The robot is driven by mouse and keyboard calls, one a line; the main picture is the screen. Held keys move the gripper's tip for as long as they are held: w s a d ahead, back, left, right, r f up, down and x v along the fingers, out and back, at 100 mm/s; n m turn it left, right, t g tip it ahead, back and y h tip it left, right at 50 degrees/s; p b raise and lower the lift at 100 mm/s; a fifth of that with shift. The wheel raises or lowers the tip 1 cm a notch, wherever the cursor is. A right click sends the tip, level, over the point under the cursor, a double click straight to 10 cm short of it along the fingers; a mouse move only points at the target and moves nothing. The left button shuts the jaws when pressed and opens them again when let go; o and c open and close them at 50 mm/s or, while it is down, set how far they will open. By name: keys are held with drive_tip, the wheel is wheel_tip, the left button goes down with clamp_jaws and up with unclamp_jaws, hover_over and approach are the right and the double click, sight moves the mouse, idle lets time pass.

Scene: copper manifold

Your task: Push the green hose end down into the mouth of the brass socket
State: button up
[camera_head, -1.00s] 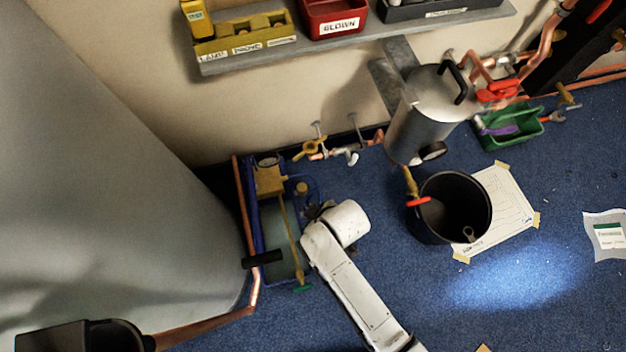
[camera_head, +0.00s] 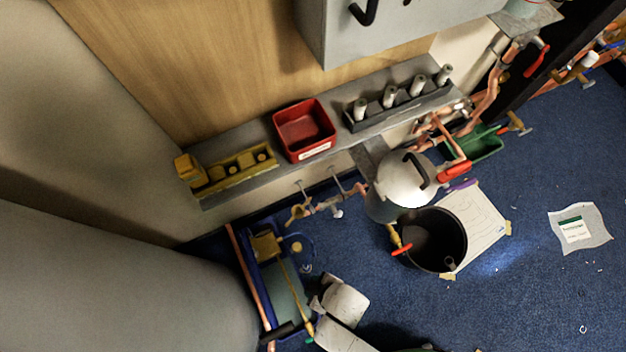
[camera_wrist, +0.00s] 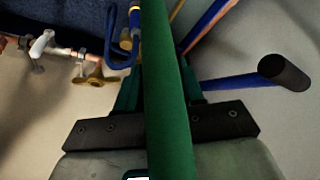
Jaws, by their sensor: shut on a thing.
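The green hose (camera_wrist: 168,100) runs from top to bottom through the middle of the wrist view, close to the camera. My gripper (camera_wrist: 161,68) is shut on it, with a finger on either side and a dark crossbar behind. The hose's end is not clearly visible. A small brass fitting (camera_wrist: 126,40) beside a blue looped tube shows just left of the hose; I cannot tell whether it is the brass socket, and no open mouth shows. In the head view my white arm is at the bottom centre, and the hose cannot be made out there.
A blue-framed unit (camera_head: 285,290) with a yellow box stands left of my arm. A black bucket (camera_head: 436,240) and steel tank (camera_head: 405,180) stand to the right. A wall shelf (camera_head: 235,145) holds a red bin (camera_head: 304,130).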

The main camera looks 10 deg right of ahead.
drive_tip(key=w+a+f+b, duration=0.1)
drive_tip(key=w+b, duration=0.5)
drive_tip(key=w, duration=0.7)
drive_tip(key=w+f+b, duration=0.3)
drive_tip(key=w+b, duration=0.3)
drive_tip(key=w, duration=0.7)
drive_tip(key=shift+w+a, duration=0.25)
drive_tip(key=shift+a, duration=0.1)
idle(0.7)
drive_tip(key=shift+f+b, duration=0.3)
drive_tip(key=shift+b, duration=0.1)
drive_tip(key=shift+f+b, duration=0.95)
drive_tip(key=shift+f, duration=0.2)
drive_tip(key=shift+f+b, duration=0.55)
drive_tip(key=shift+f, duration=0.15)
idle(0.9)
drive_tip(key=o, duration=1.2)
